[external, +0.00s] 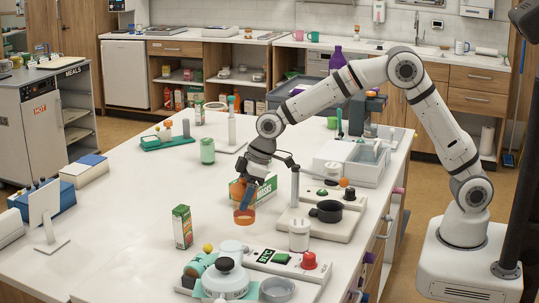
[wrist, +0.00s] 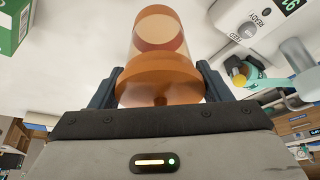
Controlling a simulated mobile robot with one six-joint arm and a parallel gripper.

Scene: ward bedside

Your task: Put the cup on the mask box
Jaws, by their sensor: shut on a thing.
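The cup (external: 244,216) is orange and see-through; in the wrist view the cup (wrist: 158,45) fills the middle between two dark fingers. My gripper (external: 245,197) points down and is shut on it; in the wrist view my gripper (wrist: 158,86) has a finger on each side. The mask box (external: 266,188), white, green and orange with "MASKS" lettering, stands on the table just behind the cup. My gripper and the cup partly hide it. I cannot tell whether the cup touches the table. The mask box does not clearly show in the wrist view.
A small green-and-white carton (external: 182,227) stands to the left of the cup. A white lidded jar (external: 299,235) and a dark pan (external: 326,210) on a pale base are to the right. A control panel (external: 287,262) is in front. The table left of the carton is mostly clear.

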